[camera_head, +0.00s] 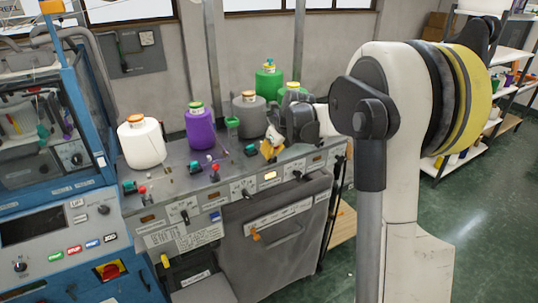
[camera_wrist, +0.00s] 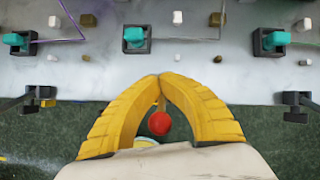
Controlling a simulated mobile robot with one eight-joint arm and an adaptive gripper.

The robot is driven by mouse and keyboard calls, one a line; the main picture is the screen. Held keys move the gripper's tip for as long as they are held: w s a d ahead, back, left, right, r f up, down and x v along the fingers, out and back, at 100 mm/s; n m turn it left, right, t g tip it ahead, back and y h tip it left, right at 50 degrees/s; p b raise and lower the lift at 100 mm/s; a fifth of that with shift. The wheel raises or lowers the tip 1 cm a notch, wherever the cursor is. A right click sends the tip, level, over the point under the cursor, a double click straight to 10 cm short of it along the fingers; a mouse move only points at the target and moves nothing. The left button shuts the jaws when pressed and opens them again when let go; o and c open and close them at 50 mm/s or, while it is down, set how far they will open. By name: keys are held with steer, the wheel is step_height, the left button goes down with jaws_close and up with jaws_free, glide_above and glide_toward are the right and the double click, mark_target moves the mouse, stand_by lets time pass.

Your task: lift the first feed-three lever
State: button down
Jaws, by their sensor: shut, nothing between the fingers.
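My gripper (camera_head: 270,151) hangs over the front part of the knitting row's grey top, near its right end. In the wrist view its yellow fingers (camera_wrist: 158,80) meet at the tips with nothing held. A red ball knob (camera_wrist: 158,123) shows in the opening below the joined tips; I cannot tell whether the fingers touch it. Teal pieces on black blocks (camera_wrist: 133,37) stand in a line ahead of the fingers. Black levers (camera_head: 185,216) sit along the front panel. The labels are too small to read, so I cannot tell which lever is the first feed-three one.
A blue control cabinet (camera_head: 70,235) is at left. Thin yarn lines cross the top. Green floor (camera_head: 470,220) is open at right.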

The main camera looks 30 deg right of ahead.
steer(key=c, duration=1.7)
jaws_free()
steer(key=shift+s+d+f, duration=0.1)
steer(key=shift+s, duration=0.15)
steer(key=shift+o, duration=0.7)
steer(key=shift+s, duration=0.1)
steer(key=v, duration=1.2)
